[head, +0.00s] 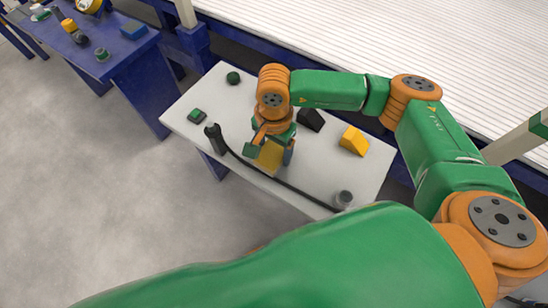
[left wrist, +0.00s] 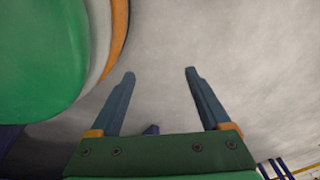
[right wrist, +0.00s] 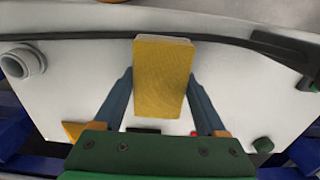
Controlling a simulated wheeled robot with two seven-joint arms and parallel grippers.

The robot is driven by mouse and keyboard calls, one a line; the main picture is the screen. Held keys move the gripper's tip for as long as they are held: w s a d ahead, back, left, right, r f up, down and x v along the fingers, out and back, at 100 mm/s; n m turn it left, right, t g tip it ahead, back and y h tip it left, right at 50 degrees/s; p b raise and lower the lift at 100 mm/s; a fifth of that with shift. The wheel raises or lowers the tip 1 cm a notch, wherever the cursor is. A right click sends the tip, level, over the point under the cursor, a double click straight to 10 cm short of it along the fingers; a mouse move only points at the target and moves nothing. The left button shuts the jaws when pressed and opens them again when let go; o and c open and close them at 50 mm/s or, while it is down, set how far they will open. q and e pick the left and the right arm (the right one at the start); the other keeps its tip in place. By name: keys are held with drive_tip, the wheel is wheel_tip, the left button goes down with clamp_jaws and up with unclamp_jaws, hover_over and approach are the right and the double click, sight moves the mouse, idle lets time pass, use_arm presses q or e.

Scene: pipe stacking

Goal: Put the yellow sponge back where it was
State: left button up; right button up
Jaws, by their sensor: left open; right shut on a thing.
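The yellow sponge (head: 270,155) is a flat block held between the fingers of my right gripper (head: 268,148), over the front part of the white table. In the right wrist view the sponge (right wrist: 162,78) sits upright between both fingers, with its far end toward the table's edge. I cannot tell whether it touches the table top. My left gripper (left wrist: 160,75) is open and empty over grey floor in the left wrist view. It does not show in the head view.
A long black bar (head: 290,187) lies near the front edge. A blue table (head: 115,45) stands left.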

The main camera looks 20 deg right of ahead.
sight(274, 150)
drive_tip(key=shift+f, duration=0.75)
drive_tip(key=shift+r, duration=0.15)
drive_tip(key=o, duration=1.4)
drive_tip(key=shift+r, duration=0.25)
use_arm(q)
drive_tip(key=shift+s+a+r+p, duration=0.1)
drive_tip(key=shift+s+r+p, duration=0.1)
drive_tip(key=shift+s+p, duration=0.35)
drive_tip(key=shift+s+a+r+p, duration=0.1)
drive_tip(key=shift+s+r+p, duration=0.2)
drive_tip(key=shift+p, duration=0.35)
use_arm(e)
wheel_tip(274, 150, up, 12)
drive_tip(key=shift+f, duration=0.2)
use_arm(q)
drive_tip(key=shift+s, duration=0.1)
use_arm(e)
drive_tip(key=shift+r, duration=0.1)
